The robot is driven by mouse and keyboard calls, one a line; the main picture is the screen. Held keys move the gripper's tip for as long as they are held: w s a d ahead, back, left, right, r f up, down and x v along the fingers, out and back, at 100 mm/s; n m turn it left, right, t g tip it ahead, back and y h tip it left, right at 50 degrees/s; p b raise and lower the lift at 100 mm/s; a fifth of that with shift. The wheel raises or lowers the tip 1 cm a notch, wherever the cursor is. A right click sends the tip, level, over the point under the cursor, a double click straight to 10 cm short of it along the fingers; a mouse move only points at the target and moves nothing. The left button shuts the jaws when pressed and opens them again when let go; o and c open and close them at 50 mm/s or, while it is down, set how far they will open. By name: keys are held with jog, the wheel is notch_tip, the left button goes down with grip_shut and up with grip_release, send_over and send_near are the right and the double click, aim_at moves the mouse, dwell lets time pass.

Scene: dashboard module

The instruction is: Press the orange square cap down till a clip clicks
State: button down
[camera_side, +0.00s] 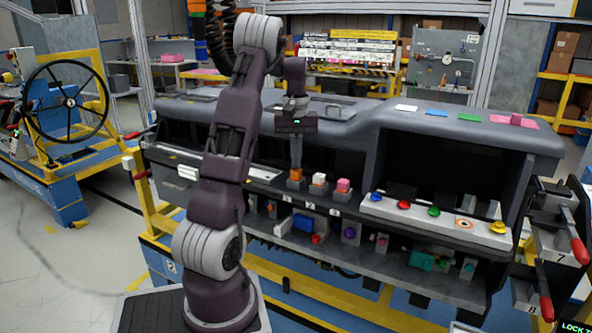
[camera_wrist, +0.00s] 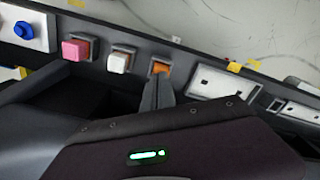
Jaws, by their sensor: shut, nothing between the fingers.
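The orange square cap (camera_side: 296,173) sits on a small grey base on the dashboard's ledge, leftmost of a row of three caps in the side view. In the wrist view the orange cap (camera_wrist: 160,68) shows just beyond my fingertips, partly hidden by them. My gripper (camera_side: 296,164) points straight down over it with its fingers shut and empty. In the wrist view the shut fingers of my gripper (camera_wrist: 158,82) overlap the cap's near edge. The tips are at or just above the cap; I cannot tell whether they touch. No clip is clearly visible.
A white cap (camera_side: 318,179) and a pink cap (camera_side: 343,185) stand close beside the orange one. A pale panel with coloured knobs (camera_side: 433,212) lies to the right. The dashboard's overhanging top (camera_side: 400,120) is behind my gripper. More controls (camera_side: 304,222) sit on the shelf below.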

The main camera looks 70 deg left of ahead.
jog(key=shift+f, duration=0.5)
dwell(0.5)
notch_tip(320, 180, up, 8)
dwell(0.5)
